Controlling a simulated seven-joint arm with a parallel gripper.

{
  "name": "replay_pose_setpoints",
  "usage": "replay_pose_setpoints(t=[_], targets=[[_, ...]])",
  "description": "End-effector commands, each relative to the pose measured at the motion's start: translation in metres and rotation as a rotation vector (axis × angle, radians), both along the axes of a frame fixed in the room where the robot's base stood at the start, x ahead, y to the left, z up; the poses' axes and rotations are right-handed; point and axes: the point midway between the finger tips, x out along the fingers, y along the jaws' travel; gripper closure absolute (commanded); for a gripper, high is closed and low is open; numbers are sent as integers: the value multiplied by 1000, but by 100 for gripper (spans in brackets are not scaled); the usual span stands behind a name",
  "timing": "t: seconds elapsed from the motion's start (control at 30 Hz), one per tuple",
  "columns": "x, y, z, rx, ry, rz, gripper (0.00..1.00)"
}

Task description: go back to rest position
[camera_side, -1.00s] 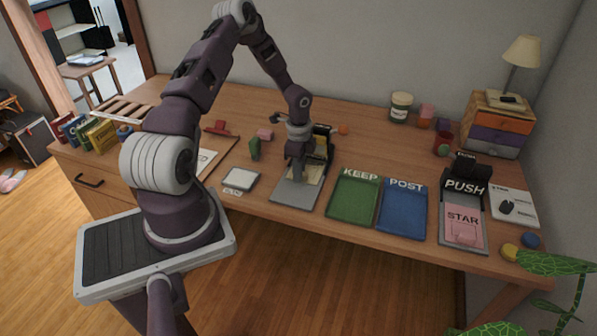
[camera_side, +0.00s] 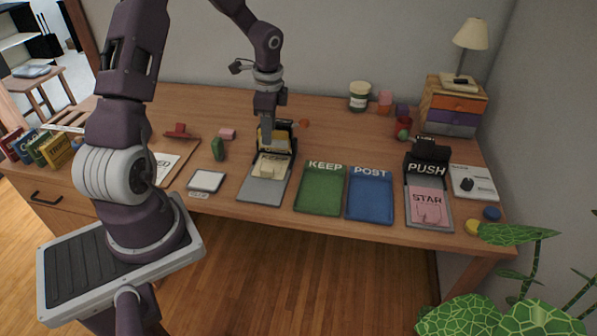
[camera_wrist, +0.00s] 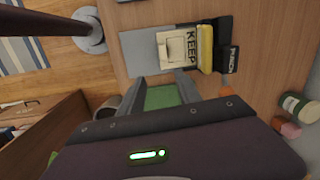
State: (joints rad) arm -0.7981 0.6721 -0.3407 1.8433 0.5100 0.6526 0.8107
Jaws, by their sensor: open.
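My gripper (camera_side: 267,137) is above the stamping device, raised, with its fingers pointing down. In the wrist view its fingers (camera_wrist: 160,88) are apart and nothing is held between them. The device has a grey base plate (camera_side: 262,194), a black and yellow back part (camera_side: 290,140) and a cream plate marked KEEP (camera_side: 270,168). The cream KEEP plate also shows in the wrist view (camera_wrist: 176,48). The green patch between the fingers appears to be the green KEEP tray (camera_wrist: 163,97) on the desk below.
The green KEEP tray (camera_side: 321,190) and blue POST tray (camera_side: 370,195) lie right of the device. A PUSH device with a pink STAR card (camera_side: 427,207) is farther right. A jar (camera_side: 359,97) stands behind.

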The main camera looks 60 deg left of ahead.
Motion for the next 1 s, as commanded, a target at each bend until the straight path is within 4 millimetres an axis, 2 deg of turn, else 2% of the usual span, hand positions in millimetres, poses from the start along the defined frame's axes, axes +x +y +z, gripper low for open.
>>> replay_pose_setpoints(t=[0.03, 0.1, 0.2, 0.33, 0.4, 0.5, 0.6, 0.7, 1.0], targets=[[-2, -23, 40, 51, -31, 34, 59], [-14, -59, 88, 93, -88, 122, 59], [-44, -111, 144, 107, -200, 256, 59], [-102, -173, 189, 24, -358, 429, 59], [-133, -198, 200, -57, -424, 507, 59], [-167, -223, 205, -174, -477, 585, 59], [-187, -235, 205, -251, -495, 629, 59], [-194, -239, 204, -280, -499, 645, 59], [-193, -239, 204, -278, -500, 645, 59]])
